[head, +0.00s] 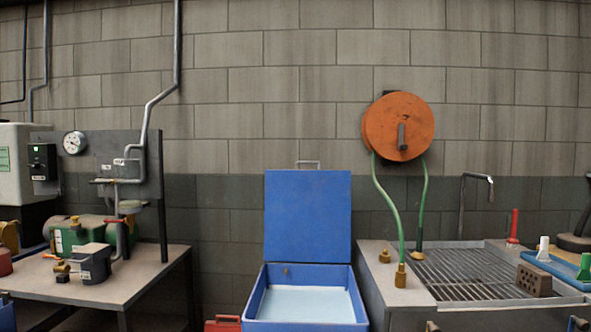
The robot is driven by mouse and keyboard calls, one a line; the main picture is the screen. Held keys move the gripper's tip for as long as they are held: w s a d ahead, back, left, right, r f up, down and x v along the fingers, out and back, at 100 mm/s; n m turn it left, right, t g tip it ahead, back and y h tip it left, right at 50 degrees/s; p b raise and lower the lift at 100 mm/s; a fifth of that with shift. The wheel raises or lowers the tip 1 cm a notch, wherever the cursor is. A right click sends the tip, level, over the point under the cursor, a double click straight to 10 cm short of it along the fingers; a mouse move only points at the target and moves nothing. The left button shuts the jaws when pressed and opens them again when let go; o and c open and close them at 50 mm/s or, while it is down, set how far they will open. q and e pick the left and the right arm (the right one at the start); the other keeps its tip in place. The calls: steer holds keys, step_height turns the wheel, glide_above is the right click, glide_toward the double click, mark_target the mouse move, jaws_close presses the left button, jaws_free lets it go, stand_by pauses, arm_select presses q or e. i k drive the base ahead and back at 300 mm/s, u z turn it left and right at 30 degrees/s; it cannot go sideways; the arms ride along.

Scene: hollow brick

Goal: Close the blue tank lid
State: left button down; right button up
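The blue tank (255,297) stands on the floor in the middle, between two work surfaces. Its blue lid (307,217) is raised and stands upright at the back edge, open. A grey handle (308,163) sits on the top edge of the lid. The tank's opening shows a pale, light blue surface (305,304) inside. A small brass-coloured spot shows near the hinge side. The tank's front is cut off by the bottom of the picture. Neither of my grippers is in view.
A sink bench (382,268) with a grate and hollow brick (534,280) stands close on the right. An orange hose reel (398,127) hangs above. A bench (158,268) with pump parts stands left. A red box (222,323) sits low beside the tank.

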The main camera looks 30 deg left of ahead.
mark_target(308, 213)
steer(key=z, duration=0.55)
steer(key=k, duration=0.1)
steer(key=u, duration=1.35)
